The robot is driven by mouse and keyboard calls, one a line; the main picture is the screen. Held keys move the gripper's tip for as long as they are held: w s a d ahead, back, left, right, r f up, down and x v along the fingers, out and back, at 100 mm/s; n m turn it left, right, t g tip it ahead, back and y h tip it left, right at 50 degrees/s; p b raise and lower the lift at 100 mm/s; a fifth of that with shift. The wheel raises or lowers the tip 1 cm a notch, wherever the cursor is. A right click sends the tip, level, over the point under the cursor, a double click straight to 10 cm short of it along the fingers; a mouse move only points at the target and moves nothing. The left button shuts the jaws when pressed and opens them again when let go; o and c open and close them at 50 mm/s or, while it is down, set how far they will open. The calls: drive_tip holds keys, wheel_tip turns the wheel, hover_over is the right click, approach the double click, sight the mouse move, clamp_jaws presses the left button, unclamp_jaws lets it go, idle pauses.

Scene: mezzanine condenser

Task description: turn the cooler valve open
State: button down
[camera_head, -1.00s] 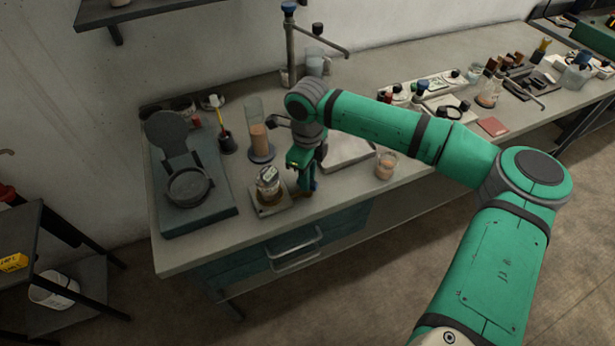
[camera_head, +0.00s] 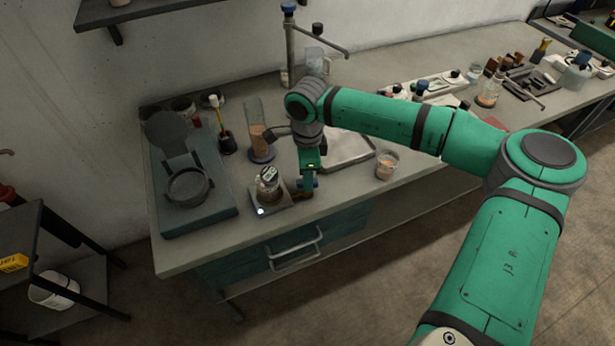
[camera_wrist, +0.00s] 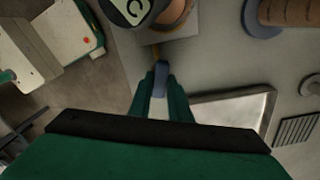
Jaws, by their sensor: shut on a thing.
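The cooler valve shows as a small blue handle (camera_wrist: 160,78) on a brass-coloured stem in the wrist view. The stem runs toward a grey square base (camera_head: 283,203) that carries a round glass vessel (camera_head: 269,184) with a dark, labelled top. My gripper (camera_wrist: 161,84) has its two green fingers closed on the blue handle, one on each side. In the head view my gripper (camera_head: 305,190) is low at the right of the base, and the handle is mostly hidden there. A small white-blue light (camera_head: 261,211) glows at the base's front left corner.
A dark hinged press-like device (camera_head: 187,212) stands left. A tall cylinder (camera_head: 257,130) is behind the vessel. A metal tray (camera_head: 350,150) and a beaker (camera_head: 386,165) are to the right. The bench's front edge is close to my gripper.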

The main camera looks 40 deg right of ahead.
drive_tip(key=shift+w+r, duration=0.1)
drive_tip(key=shift+w, duration=0.05)
drive_tip(key=c, duration=1.6)
unclamp_jaws()
drive_tip(key=shift+c, duration=0.2)
wheel_tip(320, 180, up, 11)
drive_tip(key=shift+a+f, duration=0.15)
drive_tip(key=shift+f, duration=0.05)
